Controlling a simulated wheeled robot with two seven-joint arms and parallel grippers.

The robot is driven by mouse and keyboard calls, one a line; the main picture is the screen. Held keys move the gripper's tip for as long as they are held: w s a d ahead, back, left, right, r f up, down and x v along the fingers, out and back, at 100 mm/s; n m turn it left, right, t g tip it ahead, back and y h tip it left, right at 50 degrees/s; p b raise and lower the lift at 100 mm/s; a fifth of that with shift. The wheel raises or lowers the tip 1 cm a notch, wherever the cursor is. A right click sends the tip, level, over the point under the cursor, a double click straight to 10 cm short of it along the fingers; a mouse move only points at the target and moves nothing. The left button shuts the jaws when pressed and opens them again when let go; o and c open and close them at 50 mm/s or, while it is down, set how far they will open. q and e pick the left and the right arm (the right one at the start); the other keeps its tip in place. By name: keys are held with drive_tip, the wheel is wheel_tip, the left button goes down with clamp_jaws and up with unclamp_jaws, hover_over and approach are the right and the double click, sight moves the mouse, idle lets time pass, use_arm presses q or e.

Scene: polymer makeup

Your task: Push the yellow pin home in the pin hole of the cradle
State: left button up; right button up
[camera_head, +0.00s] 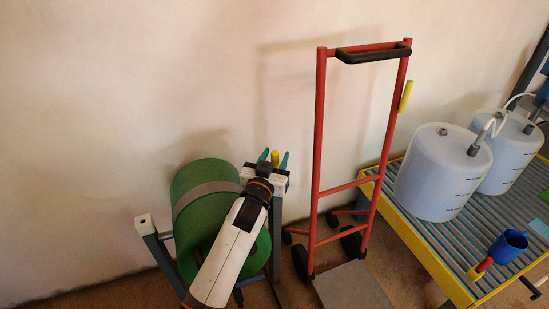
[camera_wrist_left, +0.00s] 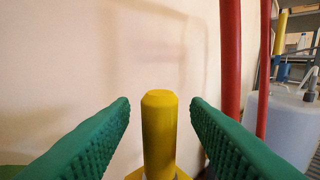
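The yellow pin (camera_head: 275,157) stands upright at the top of the cradle's right post, near a white block (camera_head: 281,178). In the left wrist view the pin (camera_wrist_left: 159,130) has a chamfered top and a wider yellow base at the bottom edge. My left gripper (camera_head: 274,156) has its green fingers on either side of the pin. The gripper (camera_wrist_left: 160,102) is open, with a gap between each finger and the pin. The cradle (camera_head: 152,243) holds a green drum (camera_head: 196,178). The pin hole and the pin's depth are hidden. My right gripper is not in view.
A red hand truck (camera_head: 318,150) stands just right of the cradle, with a yellow piece on its upright. The wall is close behind.

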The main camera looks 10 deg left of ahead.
use_arm(q)
drive_tip(key=shift+s, duration=0.3)
drive_tip(key=s+a+p, duration=0.1)
drive_tip(key=s, duration=1)
drive_tip(key=shift+s+p, duration=0.2)
drive_tip(key=shift+p, duration=0.2)
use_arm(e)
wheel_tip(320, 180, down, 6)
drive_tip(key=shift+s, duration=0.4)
